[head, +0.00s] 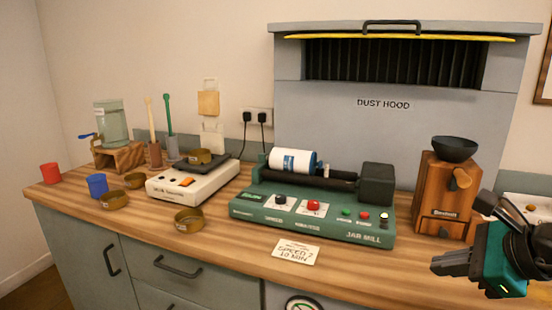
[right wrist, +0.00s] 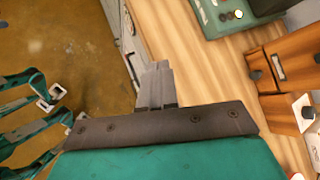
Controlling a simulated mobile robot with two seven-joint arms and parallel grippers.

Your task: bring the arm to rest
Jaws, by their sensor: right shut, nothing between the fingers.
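My right gripper (head: 447,264) is at the right of the head view, in front of the wooden grinder and near the counter's front edge. It is shut and empty, its fingers pointing left. In the right wrist view the closed fingers (right wrist: 155,83) show over the edge between the wooden counter and the floor. My left gripper is not in the head view. A teal arm part of mine shows at the left of the right wrist view.
The green jar mill (head: 312,215) with a white and blue jar (head: 293,161) stands mid-counter. The wooden grinder (head: 446,196) stands right of it, close behind my gripper. A white scale (head: 193,184), several brass dishes and cups (head: 97,184) are at left. A card (head: 296,251) lies in front.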

